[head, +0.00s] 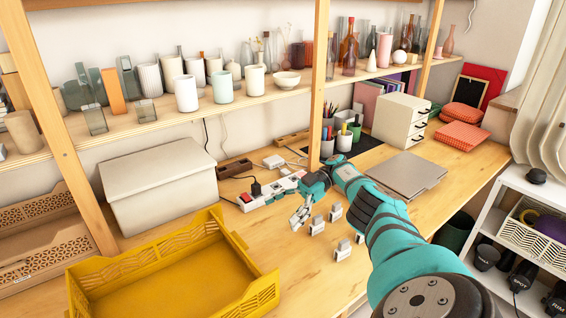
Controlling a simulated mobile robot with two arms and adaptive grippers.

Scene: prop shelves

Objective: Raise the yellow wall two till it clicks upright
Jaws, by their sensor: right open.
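The yellow crate (150,243) sits at the front left of the wooden table, its near part cut off by the bottom edge of the head view. Its long patterned back wall stands up, and the slotted right end (262,292) shows raised too. I cannot tell which wall is number two, nor whether any wall is latched. My right gripper (298,222) is open and empty, low over the table to the right of the crate, apart from it. My left gripper is not in view.
Several small metal pieces (344,249) stand on the table just right of my gripper. A white power strip (270,191) lies behind it. A lidded white box (157,183) stands behind the crate, and a grey laptop (407,174) lies right. A shelf post (318,85) rises behind my arm.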

